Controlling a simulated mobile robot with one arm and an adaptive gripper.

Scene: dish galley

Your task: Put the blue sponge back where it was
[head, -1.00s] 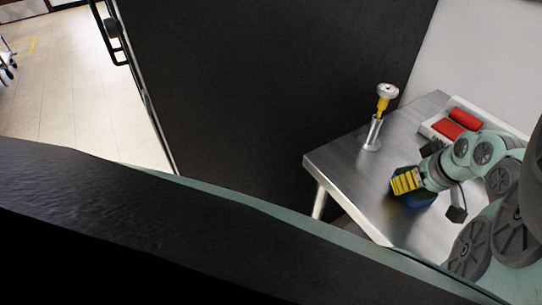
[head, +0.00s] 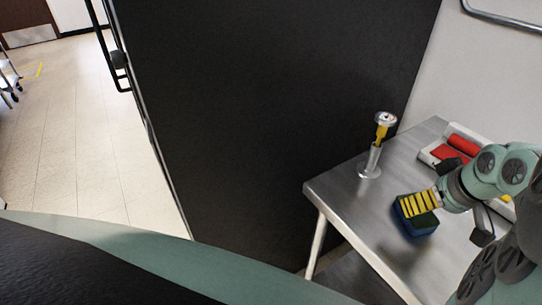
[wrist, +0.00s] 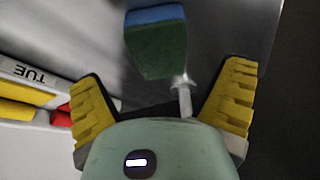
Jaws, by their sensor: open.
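The sponge (head: 420,228) has a blue layer and a green layer. In the head view it shows at the metal table, just below my gripper's yellow fingers (head: 417,203), which partly cover it. In the wrist view the sponge (wrist: 157,45) is at the top centre, tilted slightly, ahead of and between the open fingers of my gripper (wrist: 166,75). The fingers stand apart on both sides, with dark gaps between them and the sponge. I cannot tell whether the sponge lies flat on the table.
The metal table (head: 345,195) has a metal holder (head: 370,163) with a yellow-handled tool (head: 382,128) at its far left corner. A light tray with red items (head: 464,144) is at the back right. A label reading TUE (wrist: 35,73) shows left. A dark panel (head: 270,120) stands behind.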

